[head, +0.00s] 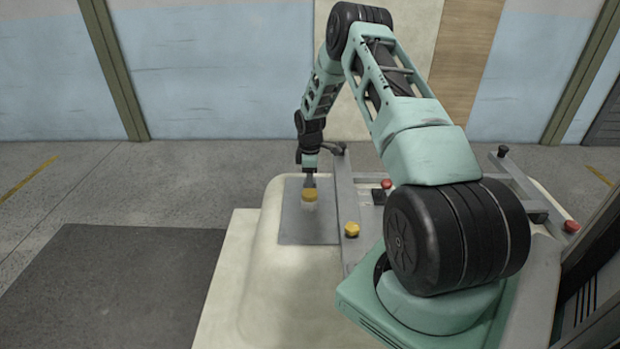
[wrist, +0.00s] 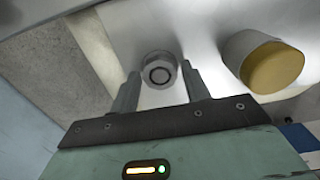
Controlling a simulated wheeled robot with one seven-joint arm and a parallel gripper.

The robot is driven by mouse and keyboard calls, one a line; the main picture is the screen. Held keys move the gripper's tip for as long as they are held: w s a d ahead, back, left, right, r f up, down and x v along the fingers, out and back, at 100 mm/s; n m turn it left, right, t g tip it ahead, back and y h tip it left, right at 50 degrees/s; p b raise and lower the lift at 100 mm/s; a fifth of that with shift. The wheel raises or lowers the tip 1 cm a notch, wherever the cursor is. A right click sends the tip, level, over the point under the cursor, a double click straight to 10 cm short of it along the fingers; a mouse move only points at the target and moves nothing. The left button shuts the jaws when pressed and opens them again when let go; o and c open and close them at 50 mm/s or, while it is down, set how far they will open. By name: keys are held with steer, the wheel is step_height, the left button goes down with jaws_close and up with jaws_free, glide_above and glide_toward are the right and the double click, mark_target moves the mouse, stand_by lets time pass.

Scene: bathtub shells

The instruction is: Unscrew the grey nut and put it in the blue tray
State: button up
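The grey nut (wrist: 158,68) shows in the wrist view, a hex shape with a dark round centre. My gripper (wrist: 161,72) has its two fingers apart, one on each side of the nut, with small gaps visible; I cannot tell whether the tips reach past it. In the head view my gripper (head: 309,184) points down over a grey plate (head: 290,222) on the cream shell, and the nut cannot be made out there. A blue patch (wrist: 298,137) shows at the right edge of the wrist view; I cannot tell whether it is the blue tray.
A yellow-capped post (wrist: 274,67) stands close right of the nut in the wrist view. In the head view a yellow cap (head: 310,195) is just below my gripper and another yellow cap (head: 352,229) is by the grey rail. Red knobs (head: 386,183) sit farther right.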

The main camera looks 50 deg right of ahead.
steer(key=c, duration=0.7)
steer(key=shift+o, duration=0.2)
steer(key=shift+n, duration=0.8)
steer(key=shift+r, duration=0.2)
steer(key=shift+r+p, duration=1.65)
steer(key=shift+r, duration=0.7)
